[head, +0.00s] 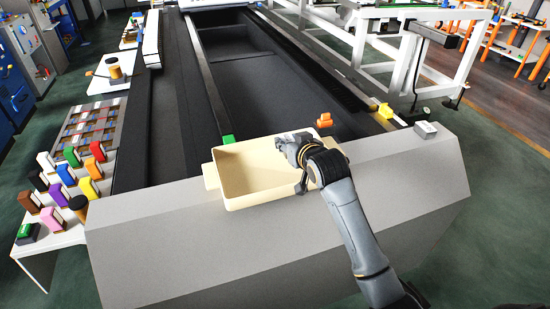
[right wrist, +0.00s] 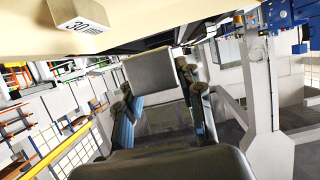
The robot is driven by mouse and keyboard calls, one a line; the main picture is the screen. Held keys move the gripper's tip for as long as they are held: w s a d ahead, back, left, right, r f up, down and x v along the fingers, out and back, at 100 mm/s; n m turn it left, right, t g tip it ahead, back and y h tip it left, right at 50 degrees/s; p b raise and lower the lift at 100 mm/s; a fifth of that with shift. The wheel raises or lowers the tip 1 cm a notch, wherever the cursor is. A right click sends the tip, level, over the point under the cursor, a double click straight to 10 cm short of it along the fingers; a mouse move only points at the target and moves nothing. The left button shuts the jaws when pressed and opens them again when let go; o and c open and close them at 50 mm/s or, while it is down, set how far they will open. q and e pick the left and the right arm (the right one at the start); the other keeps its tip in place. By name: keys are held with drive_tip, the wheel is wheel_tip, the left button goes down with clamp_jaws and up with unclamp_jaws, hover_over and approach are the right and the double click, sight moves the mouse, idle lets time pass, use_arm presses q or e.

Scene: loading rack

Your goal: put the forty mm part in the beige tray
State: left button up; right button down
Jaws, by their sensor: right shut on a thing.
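The beige tray (head: 255,168) sits on the front edge of the grey machine, and the part of its inside that shows is empty. My right gripper (head: 293,155) is at the tray's right end, above its rim, and hides that end. In the right wrist view its fingers are shut on a plain grey block (right wrist: 153,72); no marking shows on the block. A small pale block marked 30 (right wrist: 80,16) is at the top of that view, against a beige surface. Another small grey block (head: 427,130) rests on the machine's front, right of the tray. My left gripper is not in view.
A long dark bed (head: 255,90) with rails runs away behind the tray. An orange piece (head: 324,121), a yellow piece (head: 385,111) and a green piece (head: 228,140) stand near it. Several coloured blocks (head: 61,173) stand on a white table at left. The sloping grey front (head: 250,235) is clear.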

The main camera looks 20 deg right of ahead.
hover_over(275, 170)
drive_tip(key=f, duration=0.4)
drive_tip(key=shift+s+d+f, duration=0.15)
drive_tip(key=shift+d+f, duration=0.15)
drive_tip(key=f+p, duration=0.1)
drive_tip(key=f, duration=0.2)
drive_tip(key=shift+w+a+p, duration=0.2)
drive_tip(key=shift+a+p, duration=0.1)
drive_tip(key=shift+p, duration=0.05)
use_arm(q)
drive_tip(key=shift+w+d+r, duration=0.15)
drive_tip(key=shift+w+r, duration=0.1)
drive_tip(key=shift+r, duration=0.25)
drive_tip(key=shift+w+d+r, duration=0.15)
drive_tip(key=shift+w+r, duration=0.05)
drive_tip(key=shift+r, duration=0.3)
use_arm(e)
drive_tip(key=shift+f, duration=0.35)
drive_tip(key=shift+f, duration=0.15)
drive_tip(key=c, duration=0.8)
unclamp_jaws()
drive_tip(key=shift+c, duration=0.2)
drive_tip(key=shift+s, duration=0.1)
